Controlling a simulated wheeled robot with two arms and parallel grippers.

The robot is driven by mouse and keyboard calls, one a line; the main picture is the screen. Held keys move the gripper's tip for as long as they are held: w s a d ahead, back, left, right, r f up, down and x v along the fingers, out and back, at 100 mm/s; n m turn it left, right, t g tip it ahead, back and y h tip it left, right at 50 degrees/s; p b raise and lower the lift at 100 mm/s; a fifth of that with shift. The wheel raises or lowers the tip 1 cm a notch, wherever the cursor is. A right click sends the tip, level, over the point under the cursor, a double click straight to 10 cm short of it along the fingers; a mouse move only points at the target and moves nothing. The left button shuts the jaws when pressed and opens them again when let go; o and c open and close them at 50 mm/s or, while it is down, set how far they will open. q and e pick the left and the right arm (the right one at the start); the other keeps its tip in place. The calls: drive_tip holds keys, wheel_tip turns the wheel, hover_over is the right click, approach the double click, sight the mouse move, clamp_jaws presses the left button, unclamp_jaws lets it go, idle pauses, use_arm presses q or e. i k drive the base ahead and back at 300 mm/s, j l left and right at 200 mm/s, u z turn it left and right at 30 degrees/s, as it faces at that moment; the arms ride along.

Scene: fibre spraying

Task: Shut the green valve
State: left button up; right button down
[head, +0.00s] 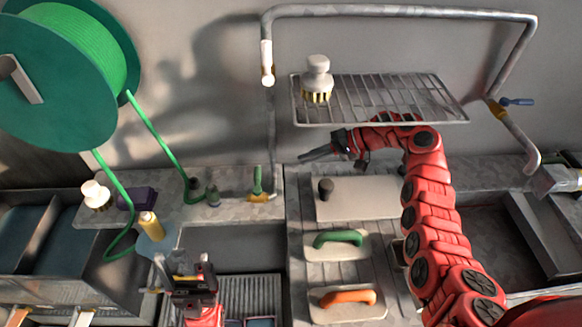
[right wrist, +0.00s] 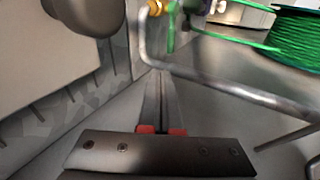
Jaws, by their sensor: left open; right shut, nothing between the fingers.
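The green valve (head: 257,182) has an upright green lever on a brass body, at the back of the counter below a vertical pipe. My left gripper (head: 180,262) is open at the lower left, in front of the counter and apart from the valve.
A green hose reel (head: 60,75) hangs at the left, its hose running down to the counter. A wire rack (head: 390,100) holds a white brush (head: 317,78). A blue-handled valve (head: 517,101) is on the right pipe. Trowels with green (head: 338,238) and orange (head: 347,298) handles lie centrally.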

sight(256, 190)
drive_tip(key=k+j, duration=0.25)
drive_tip(key=j, duration=0.15)
drive_tip(key=k+j, duration=0.25)
drive_tip(key=j, duration=0.2)
drive_tip(key=k+j, duration=0.25)
drive_tip(key=j, duration=0.15)
drive_tip(key=k+j, duration=0.25)
drive_tip(key=j, duration=0.15)
